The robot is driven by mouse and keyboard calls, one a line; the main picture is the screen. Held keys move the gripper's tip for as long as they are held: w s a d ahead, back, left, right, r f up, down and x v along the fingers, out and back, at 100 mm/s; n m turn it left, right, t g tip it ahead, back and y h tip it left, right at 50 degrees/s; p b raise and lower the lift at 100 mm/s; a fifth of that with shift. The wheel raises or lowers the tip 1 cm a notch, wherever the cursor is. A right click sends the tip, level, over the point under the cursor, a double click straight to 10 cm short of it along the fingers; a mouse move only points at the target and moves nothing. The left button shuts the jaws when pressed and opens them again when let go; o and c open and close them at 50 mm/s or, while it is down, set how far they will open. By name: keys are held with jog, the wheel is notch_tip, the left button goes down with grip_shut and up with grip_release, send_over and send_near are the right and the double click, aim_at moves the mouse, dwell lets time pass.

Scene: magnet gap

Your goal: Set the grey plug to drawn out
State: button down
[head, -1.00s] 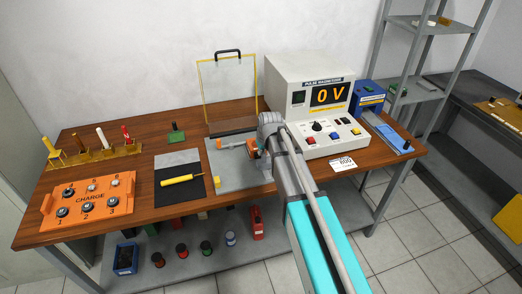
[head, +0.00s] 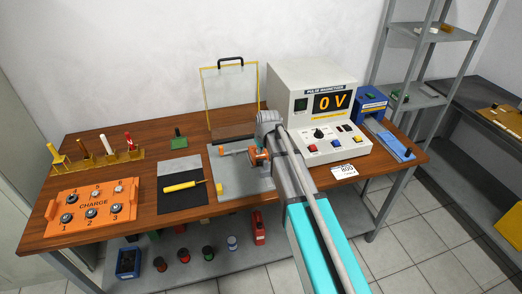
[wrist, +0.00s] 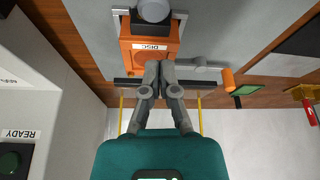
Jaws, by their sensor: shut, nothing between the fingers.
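An orange block labelled DISC (wrist: 150,48) stands on a grey plate; in the head view the block (head: 258,156) is partly behind my arm. A grey round piece (wrist: 153,10) shows at the block's far end in the wrist view, cut by the frame edge; I cannot tell for certain whether it is the grey plug. A grey rod with an orange grip (wrist: 228,78) reaches out sideways from the block. My gripper (wrist: 158,66) is shut and empty, its fingertips over or against the block's face; contact cannot be told. In the head view the fingertips are hidden.
The grey plate (head: 262,184) has a yellow piece at its front left. A framed clear screen (head: 232,98) stands behind it. The pulse magnetizer (head: 300,95) reading 0 V is close on the right. An orange CHARGE box (head: 80,222) and a yellow tool (head: 183,186) lie left.

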jog(key=a+p+v, duration=0.1)
jog(key=p+v, duration=0.5)
jog(key=v, duration=0.1)
jog(key=shift+d+r, duration=0.25)
jog(key=shift+d, duration=0.3)
jog(key=s+d+m+g, duration=0.1)
jog(key=s+d, duration=0.3)
jog(key=s, duration=0.3)
jog(key=s+d+m+g+h, duration=0.1)
jog(key=s+d, duration=0.3)
jog(key=s, duration=0.4)
jog(key=s+d+f+m+g, duration=0.1)
jog(key=s+d, duration=0.3)
jog(key=s, duration=0.4)
jog(key=shift+m+g, duration=0.4)
jog(key=shift+m, duration=0.3)
jog(key=shift+s, duration=0.1)
